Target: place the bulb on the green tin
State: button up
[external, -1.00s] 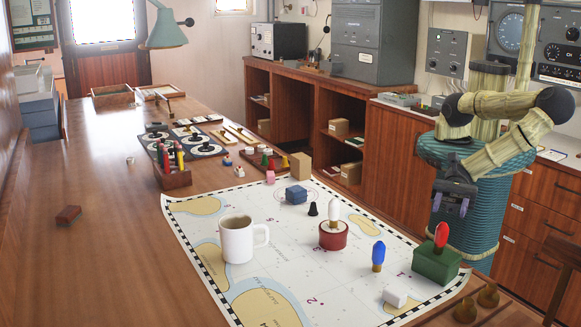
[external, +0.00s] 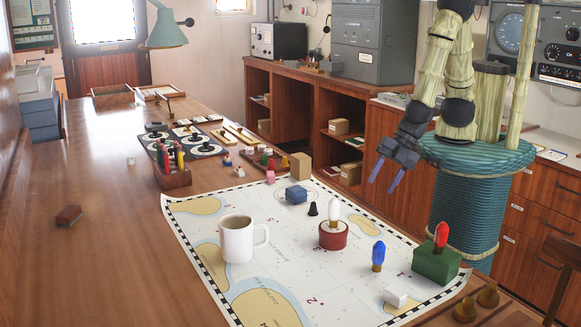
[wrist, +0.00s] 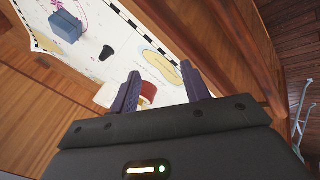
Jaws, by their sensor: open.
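A green tin (external: 437,265) stands at the right end of the chart, with a red bulb (external: 441,235) upright on its top. A blue bulb (external: 378,252) with a brass base stands upright on the chart, left of the green tin. A white bulb (external: 333,211) stands on a red tin (external: 332,238) farther back; that red tin shows partly behind a finger in the wrist view (wrist: 148,92). My gripper (external: 383,181) is open and empty, raised above and behind the chart's right edge, apart from all bulbs. Its fingers also show in the wrist view (wrist: 163,90).
Brass knobs (external: 466,309) sit at the near right edge. The table's left side is mostly clear.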

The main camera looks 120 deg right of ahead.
jog(key=s+d+r+m+g, duration=0.4)
jog(key=s+d+r+m, duration=0.3)
jog(key=s+m, duration=0.3)
jog(key=shift+s+d+r+m, duration=0.3)
jog(key=shift+r+m, duration=0.25)
jog(key=shift+m, duration=0.05)
